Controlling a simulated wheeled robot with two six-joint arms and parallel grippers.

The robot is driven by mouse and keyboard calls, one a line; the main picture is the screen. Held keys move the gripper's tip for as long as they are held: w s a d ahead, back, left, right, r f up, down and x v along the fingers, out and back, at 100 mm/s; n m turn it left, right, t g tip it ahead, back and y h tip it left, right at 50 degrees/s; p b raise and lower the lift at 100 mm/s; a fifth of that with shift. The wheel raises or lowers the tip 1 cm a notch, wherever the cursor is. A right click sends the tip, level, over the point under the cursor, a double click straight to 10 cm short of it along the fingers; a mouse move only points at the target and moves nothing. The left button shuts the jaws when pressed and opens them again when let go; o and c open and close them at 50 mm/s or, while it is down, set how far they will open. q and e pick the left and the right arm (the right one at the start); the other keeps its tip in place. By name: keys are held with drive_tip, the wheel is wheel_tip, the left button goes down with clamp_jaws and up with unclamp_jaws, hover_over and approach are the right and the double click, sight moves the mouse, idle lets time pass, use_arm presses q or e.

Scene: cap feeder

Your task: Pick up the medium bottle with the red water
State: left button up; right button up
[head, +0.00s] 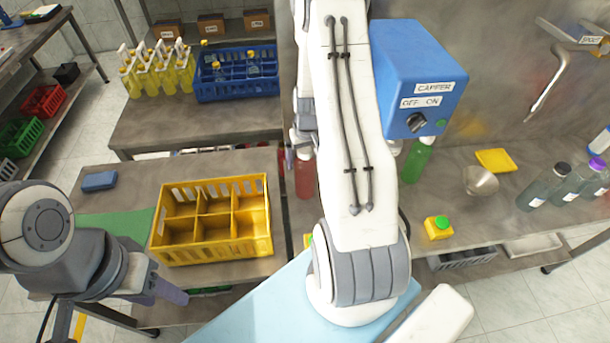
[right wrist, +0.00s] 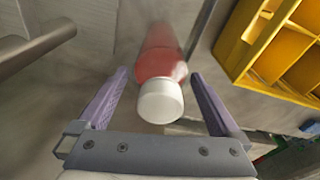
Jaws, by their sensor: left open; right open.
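The bottle with red water (head: 305,178) stands on the bench left of the capper, partly hidden by my right arm in the head view. In the right wrist view the red bottle (right wrist: 160,55) has a white cap facing the camera. My right gripper (right wrist: 159,75) is open, with its purple fingers on either side of the bottle; clear gaps show beside the cap, and nothing is gripped. In the head view the right fingers are hidden. My left gripper (head: 170,291) is at the lower left, below the yellow crate; one purple finger shows and it is open.
A yellow divided crate (head: 262,244) stands left of the red bottle. The blue capper (head: 420,70) has a green bottle (head: 416,160) under it. A metal bowl (head: 480,181), a yellow container with green cap (head: 438,228) and dark bottles (head: 543,187) stand to the right.

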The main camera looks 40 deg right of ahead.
drive_tip(key=shift+w+f, duration=0.1)
drive_tip(key=shift+f, duration=0.75)
drive_tip(key=c, duration=1.5)
clamp_jaws()
drive_tip(key=shift+r, duration=0.15)
